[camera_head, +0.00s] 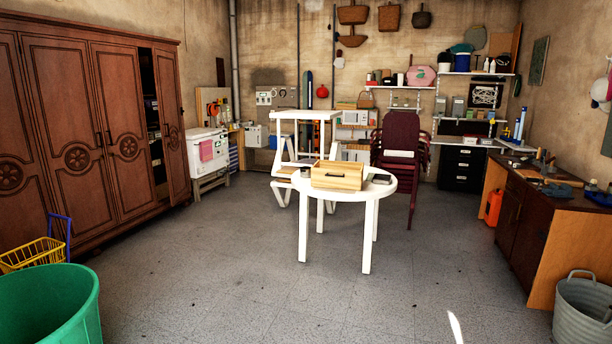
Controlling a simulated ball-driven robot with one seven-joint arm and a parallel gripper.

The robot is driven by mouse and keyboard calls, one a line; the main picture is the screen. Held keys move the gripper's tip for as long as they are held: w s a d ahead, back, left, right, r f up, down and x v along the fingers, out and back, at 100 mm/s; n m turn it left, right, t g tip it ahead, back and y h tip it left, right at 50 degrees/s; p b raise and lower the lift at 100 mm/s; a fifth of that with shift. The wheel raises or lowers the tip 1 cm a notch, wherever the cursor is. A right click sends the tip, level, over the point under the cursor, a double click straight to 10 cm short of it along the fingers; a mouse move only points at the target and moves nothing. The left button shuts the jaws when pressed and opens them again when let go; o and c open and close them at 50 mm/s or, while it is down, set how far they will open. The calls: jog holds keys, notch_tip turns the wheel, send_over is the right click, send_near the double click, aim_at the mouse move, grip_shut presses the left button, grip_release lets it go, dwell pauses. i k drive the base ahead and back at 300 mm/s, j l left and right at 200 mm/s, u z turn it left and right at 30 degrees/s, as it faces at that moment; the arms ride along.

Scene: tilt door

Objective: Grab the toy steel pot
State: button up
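I cannot make out a toy steel pot for sure in the head view. The round white table (345,194) in the middle of the room holds a light wooden box (337,176). A small dark flat item (381,179) lies to the right of the box. A small item at the left of the box is too small to tell. My gripper is not in view.
A green tub (48,305) and a yellow basket (34,254) stand at the lower left, by a brown wardrobe (75,150) with one door ajar. A dark red chair stack (400,150) stands behind the table. A workbench (545,215) and metal bucket (580,312) stand right. The front floor is clear.

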aim_at(305, 171)
jog(key=i+j+u, duration=0.1)
jog(key=i+u, duration=0.15)
jog(key=i, duration=0.2)
jog(key=i+u, duration=0.25)
jog(key=i, duration=4.4)
jog(key=i+j+z, duration=0.1)
jog(key=i+z, duration=0.15)
jog(key=i, duration=0.25)
jog(key=i+j+z, duration=0.3)
jog(key=i, duration=0.2)
jog(key=i+j+z, duration=0.25)
jog(key=i, duration=0.25)
